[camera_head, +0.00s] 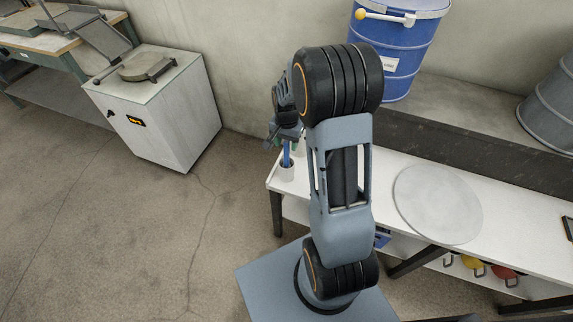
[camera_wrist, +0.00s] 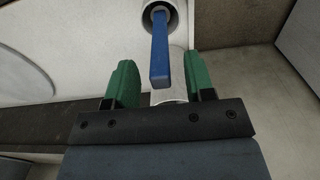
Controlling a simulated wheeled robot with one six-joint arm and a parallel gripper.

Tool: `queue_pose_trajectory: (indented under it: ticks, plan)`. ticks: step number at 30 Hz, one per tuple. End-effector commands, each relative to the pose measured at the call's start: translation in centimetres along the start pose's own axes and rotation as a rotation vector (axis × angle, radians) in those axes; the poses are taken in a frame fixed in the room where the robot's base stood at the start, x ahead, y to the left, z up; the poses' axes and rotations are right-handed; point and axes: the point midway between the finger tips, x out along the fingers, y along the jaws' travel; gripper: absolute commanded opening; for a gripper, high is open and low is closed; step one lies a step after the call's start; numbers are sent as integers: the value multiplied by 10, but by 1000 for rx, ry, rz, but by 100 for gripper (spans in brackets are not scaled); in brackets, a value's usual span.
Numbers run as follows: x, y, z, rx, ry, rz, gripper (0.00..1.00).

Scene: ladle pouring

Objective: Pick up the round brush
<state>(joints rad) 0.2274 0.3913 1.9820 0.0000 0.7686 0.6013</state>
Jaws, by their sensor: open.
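A blue handle (camera_wrist: 160,55), likely the round brush's, stands up out of a small light cup (camera_wrist: 174,22). Its lower end is hidden inside the cup, so I see no bristles. In the head view the blue handle (camera_head: 286,156) rises from the cup (camera_head: 287,173) at the left end of the white table. My gripper (camera_wrist: 163,68) has its two green fingers apart, with the handle showing between them in the wrist view. I cannot tell whether either finger touches it. In the head view my gripper (camera_head: 278,134) is just above the cup, partly hidden by my arm.
The white table (camera_head: 365,170) carries a round grey disc (camera_head: 438,204). A blue drum (camera_head: 396,50) and a grey drum (camera_head: 552,108) stand on the ledge behind. A white cabinet (camera_head: 165,125) is to the left. Floor between cabinet and table is clear.

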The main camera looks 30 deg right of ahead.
Motion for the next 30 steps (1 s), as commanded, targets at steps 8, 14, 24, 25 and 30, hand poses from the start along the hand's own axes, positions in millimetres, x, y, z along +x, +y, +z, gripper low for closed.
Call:
queue_pose_trajectory:
  ticks: [8, 14, 24, 25, 30]
  plan:
    - [26, 0, 0, 0, -1, 1, 49]
    - [27, 0, 0, 0, 0, 0, 49]
    - [27, -1, 0, 0, 0, 0, 22]
    - [27, -1, 0, 0, 0, 0, 19]
    - [27, -1, 0, 0, 0, 0, 3]
